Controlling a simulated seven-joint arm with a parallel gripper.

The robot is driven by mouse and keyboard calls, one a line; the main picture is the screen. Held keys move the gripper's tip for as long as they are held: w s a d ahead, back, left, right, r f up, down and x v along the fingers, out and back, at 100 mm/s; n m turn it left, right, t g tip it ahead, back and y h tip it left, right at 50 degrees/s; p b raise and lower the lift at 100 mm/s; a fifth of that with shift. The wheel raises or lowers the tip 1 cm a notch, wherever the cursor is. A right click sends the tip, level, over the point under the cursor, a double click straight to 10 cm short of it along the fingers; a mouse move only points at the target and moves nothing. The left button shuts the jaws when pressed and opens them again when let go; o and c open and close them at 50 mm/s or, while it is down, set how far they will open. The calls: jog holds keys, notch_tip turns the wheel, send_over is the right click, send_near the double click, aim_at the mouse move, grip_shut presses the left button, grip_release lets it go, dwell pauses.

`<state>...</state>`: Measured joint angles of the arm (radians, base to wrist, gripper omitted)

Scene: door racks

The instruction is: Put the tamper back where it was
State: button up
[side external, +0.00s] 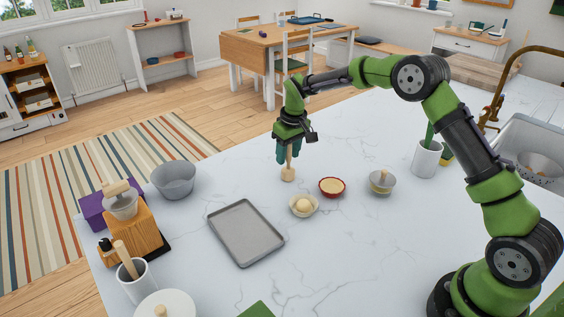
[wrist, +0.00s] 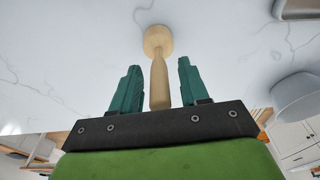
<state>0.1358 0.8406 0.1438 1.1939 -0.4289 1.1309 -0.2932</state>
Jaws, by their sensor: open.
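The tamper (side external: 288,173) is pale wood with a wide round head and a slim handle. It appears to stand on the white marble counter, head down and handle up. My gripper (side external: 289,152) is directly above it, pointing down. In the wrist view the tamper (wrist: 158,65) shows between the two teal fingers of my gripper (wrist: 157,78), with a gap on each side of the handle. The gripper is open and its fingers do not appear to touch the handle. The top end of the handle reaches the gripper's palm edge in that view.
A red bowl (side external: 332,187), a cream bowl with a pale ball (side external: 303,205) and a small grey lidded bowl (side external: 382,183) stand nearby. A grey baking tray (side external: 246,233) lies in front. A grey bowl (side external: 174,180) is left. A white canister (side external: 427,158) stands right. Counter around the tamper is clear.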

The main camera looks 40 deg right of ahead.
aim_at(292, 173)
jog(key=s+a+r+t, duration=0.1)
jog(key=s+r, duration=0.2)
jog(key=r, duration=0.6)
jog(key=s+a+r, duration=0.1)
jog(key=s+r, duration=0.3)
jog(key=r, duration=0.5)
jog(key=s+a+r+m+t, duration=0.2)
jog(key=s+r, duration=0.2)
jog(key=s, duration=0.6)
jog(key=s+a+f+m+t+y, duration=0.1)
jog(key=s+f, duration=0.1)
jog(key=s, duration=0.6)
jog(key=s+a+f+m+t+y, duration=0.1)
jog(key=s+f, duration=0.1)
jog(key=s, duration=0.6)
jog(key=shift+s, duration=0.15)
